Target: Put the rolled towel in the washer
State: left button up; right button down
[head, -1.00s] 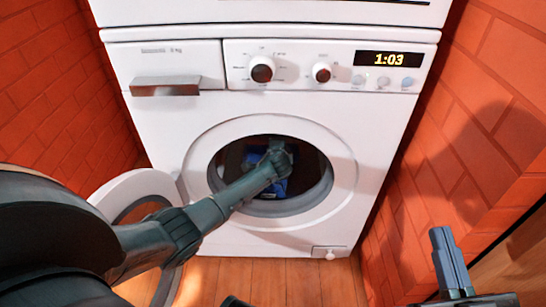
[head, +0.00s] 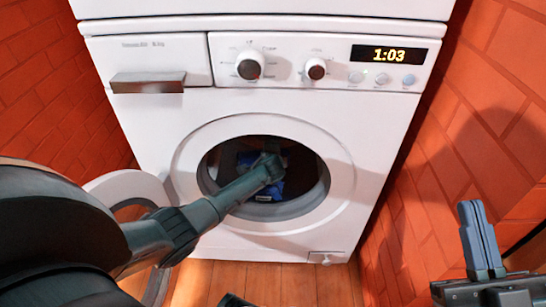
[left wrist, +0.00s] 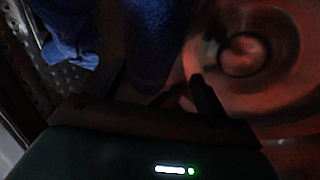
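The washer (head: 150,125) is white, and its round door (head: 120,190) stands open at the left. My left arm reaches through the opening, with the left gripper (head: 268,168) inside the dark drum. Blue cloth shows around it in the head view (head: 265,190). In the left wrist view a blue rolled towel (left wrist: 155,40) lies ahead of the left gripper (left wrist: 160,88). The fingers look apart, with a gap beside the towel's end. Another blue cloth (left wrist: 70,35) lies on the perforated drum wall. My right gripper (head: 480,235) is outside at lower right, empty, its fingers together.
Orange-red brick walls (head: 40,90) stand close on the left and right (head: 480,130). The wooden floor (head: 290,285) is clear in front of the washer. A glassy round surface (left wrist: 243,55) shows at the right of the left wrist view.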

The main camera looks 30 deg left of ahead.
pick_arm(q)
jog(key=shift+o, duration=1.3)
jog(key=shift+r, duration=0.1)
jog(key=p+v, duration=0.8)
jog(key=v, duration=0.5)
pick_arm(e)
jog(key=shift+s+d+f+m+g+h, duration=0.1)
jog(key=shift+s+f+m+g+h, duration=0.2)
jog(key=shift+f+h, duration=0.4)
jog(key=shift+s+d+f+m+g+h, duration=0.15)
jog(key=shift+f+m+g+h, duration=0.25)
jog(key=shift+f+h, duration=0.25)
jog(key=shift+s+a+f+m+g+h, duration=0.1)
jog(key=shift+s+f+m+g+h, duration=0.2)
jog(key=shift+f+h, duration=0.4)
pick_arm(q)
jog(key=shift+s, duration=0.1)
pick_arm(e)
jog(key=shift+w+r, duration=0.1)
